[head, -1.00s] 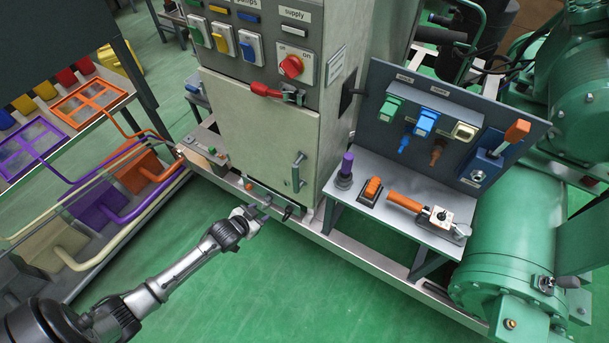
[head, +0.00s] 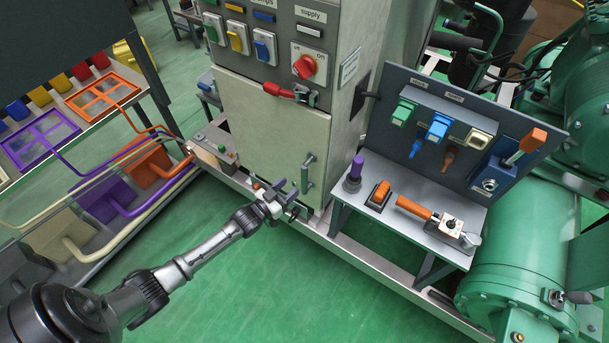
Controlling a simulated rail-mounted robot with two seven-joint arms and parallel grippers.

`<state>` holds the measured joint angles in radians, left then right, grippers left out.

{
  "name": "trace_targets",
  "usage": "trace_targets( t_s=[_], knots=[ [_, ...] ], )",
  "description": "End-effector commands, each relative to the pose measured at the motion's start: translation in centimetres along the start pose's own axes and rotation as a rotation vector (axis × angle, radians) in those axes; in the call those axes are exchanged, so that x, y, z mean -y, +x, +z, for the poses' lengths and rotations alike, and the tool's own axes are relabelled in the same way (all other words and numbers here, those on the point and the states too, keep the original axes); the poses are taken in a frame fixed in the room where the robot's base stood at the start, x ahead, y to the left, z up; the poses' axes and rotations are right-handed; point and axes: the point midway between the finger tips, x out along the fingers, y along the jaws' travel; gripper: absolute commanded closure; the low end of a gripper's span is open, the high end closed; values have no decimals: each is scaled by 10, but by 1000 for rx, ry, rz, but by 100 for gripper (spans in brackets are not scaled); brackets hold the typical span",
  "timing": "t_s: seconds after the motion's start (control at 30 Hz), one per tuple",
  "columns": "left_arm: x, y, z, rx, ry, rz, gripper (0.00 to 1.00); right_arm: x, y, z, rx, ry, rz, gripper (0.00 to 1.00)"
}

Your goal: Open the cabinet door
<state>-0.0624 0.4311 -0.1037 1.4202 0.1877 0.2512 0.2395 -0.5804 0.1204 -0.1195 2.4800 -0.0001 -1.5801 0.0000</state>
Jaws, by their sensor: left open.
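The cabinet door (head: 262,133) is a pale grey-green panel on the lower front of the control cabinet, and it looks shut. Its upright bar handle (head: 308,172) sits near the door's lower right edge. A red-handled latch or lock (head: 281,91) lies across the door's top edge. My left gripper (head: 283,196) is open and empty, in front of the door's lower part, just left of and below the handle. Whether it touches the handle cannot be told. My right gripper is not in view.
A side bench (head: 400,205) at the right holds a purple-topped knob, an orange switch and an orange-handled tool. A green tank (head: 518,255) stands at the far right. The green floor (head: 265,290) in front is clear.

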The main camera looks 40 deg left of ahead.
Motion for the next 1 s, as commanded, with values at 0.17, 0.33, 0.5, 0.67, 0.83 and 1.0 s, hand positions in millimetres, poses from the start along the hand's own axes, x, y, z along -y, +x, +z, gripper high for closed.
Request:
trace_targets(
  t_s=[0.17,0.33,0.5,0.67,0.83,1.0],
  knots=[
    [0,34,1,-1,0,0,50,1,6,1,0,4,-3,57],
    [0,57,1,0,0,0,50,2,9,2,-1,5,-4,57],
    [0,72,1,0,0,0,50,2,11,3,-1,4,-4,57],
    [0,78,1,1,0,0,50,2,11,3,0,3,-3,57],
    [0,79,0,1,0,0,50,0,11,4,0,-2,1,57],
    [0,79,0,1,0,0,53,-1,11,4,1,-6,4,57]
  ],
)
